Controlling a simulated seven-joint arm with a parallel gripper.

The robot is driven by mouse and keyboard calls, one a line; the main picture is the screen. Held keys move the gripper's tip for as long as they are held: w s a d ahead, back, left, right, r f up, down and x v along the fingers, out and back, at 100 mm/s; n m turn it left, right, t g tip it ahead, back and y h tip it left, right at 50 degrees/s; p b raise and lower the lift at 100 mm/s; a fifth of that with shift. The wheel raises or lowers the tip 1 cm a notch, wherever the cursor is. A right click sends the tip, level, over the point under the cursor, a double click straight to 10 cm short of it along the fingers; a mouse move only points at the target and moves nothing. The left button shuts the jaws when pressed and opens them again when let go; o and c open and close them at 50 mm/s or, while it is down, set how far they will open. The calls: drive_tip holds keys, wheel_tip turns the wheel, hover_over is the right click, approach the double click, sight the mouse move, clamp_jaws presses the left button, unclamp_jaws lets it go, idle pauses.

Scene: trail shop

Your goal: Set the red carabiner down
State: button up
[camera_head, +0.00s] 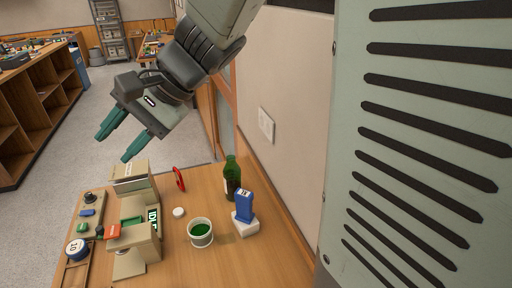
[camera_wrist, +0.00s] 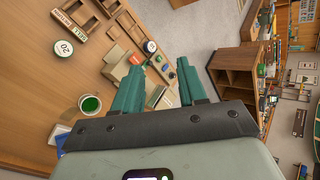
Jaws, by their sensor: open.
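The red carabiner (camera_head: 179,179) is on the wooden table (camera_head: 262,262) in the head view, between a beige stand and a green bottle. It looks turned on edge; whether it leans on anything I cannot tell. My gripper (camera_head: 112,148) is open and empty, with two teal fingers, above and to the left of the carabiner, clear of it. In the wrist view my gripper (camera_wrist: 162,72) also shows open with nothing between the fingers. I cannot make out the carabiner in the wrist view.
A wall bounds the right. Open floor lies beyond the table.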

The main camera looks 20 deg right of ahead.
drive_tip(key=s+d+r+n+t+h, duration=0.2)
drive_tip(key=s+d+n+t+h, duration=0.2)
drive_tip(key=s+d+h, duration=0.5)
drive_tip(key=s+d+n, duration=0.1)
drive_tip(key=s+d, duration=0.4)
drive_tip(key=d, duration=0.3)
drive_tip(key=shift+s+d+r+h, duration=0.2)
drive_tip(key=shift+s+d+h, duration=0.1)
drive_tip(key=shift+d, duration=0.1)
